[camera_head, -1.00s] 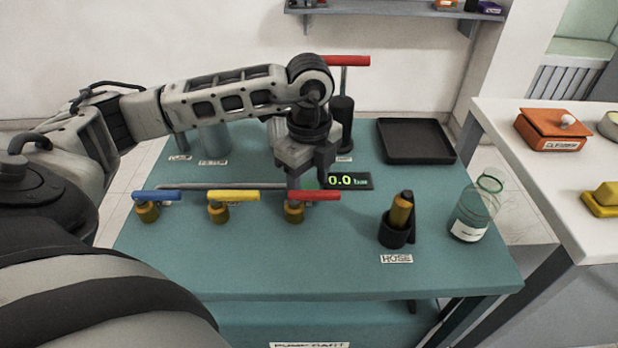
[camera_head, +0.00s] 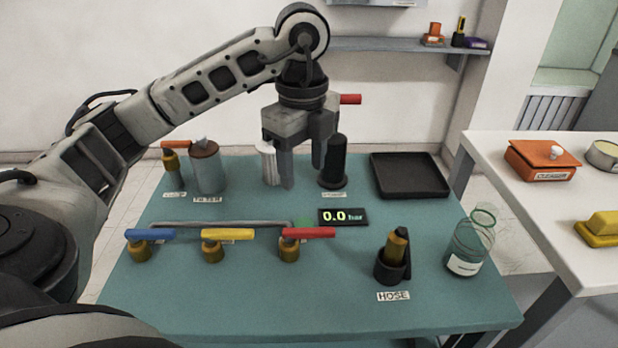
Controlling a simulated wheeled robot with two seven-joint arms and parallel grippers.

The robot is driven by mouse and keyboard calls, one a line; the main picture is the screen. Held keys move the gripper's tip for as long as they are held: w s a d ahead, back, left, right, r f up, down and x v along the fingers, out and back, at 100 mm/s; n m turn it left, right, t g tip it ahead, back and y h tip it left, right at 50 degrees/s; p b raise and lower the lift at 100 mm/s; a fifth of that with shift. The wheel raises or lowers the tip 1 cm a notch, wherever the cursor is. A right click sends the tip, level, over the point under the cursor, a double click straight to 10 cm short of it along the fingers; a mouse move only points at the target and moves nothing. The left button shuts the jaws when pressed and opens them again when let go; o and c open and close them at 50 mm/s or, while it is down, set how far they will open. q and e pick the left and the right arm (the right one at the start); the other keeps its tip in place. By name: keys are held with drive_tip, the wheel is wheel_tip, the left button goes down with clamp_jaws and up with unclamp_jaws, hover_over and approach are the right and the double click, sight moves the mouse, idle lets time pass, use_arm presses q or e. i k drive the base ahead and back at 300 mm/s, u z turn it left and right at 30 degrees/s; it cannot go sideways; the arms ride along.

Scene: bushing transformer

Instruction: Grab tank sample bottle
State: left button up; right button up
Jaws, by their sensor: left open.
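A clear greenish glass bottle (camera_head: 468,246) with a white label stands upright near the right edge of the teal cart top (camera_head: 230,300); I take it for the sample bottle, though its label is too small to read. My left gripper (camera_head: 302,180) is open and points down above the middle back of the cart, well to the left of the bottle and apart from it. A white cylinder (camera_head: 267,163) shows behind its left finger. My right gripper is not in view.
The hose holder (camera_head: 391,265) stands just left of the bottle. A black tray (camera_head: 410,176) lies behind it. Blue, yellow and red valve handles (camera_head: 309,233) line the front left, near a pressure display (camera_head: 343,217). A black pump cylinder (camera_head: 334,160) stands beside the gripper. A white table (camera_head: 560,215) is at right.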

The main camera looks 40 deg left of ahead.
sight(474, 237)
drive_tip(key=k, duration=1)
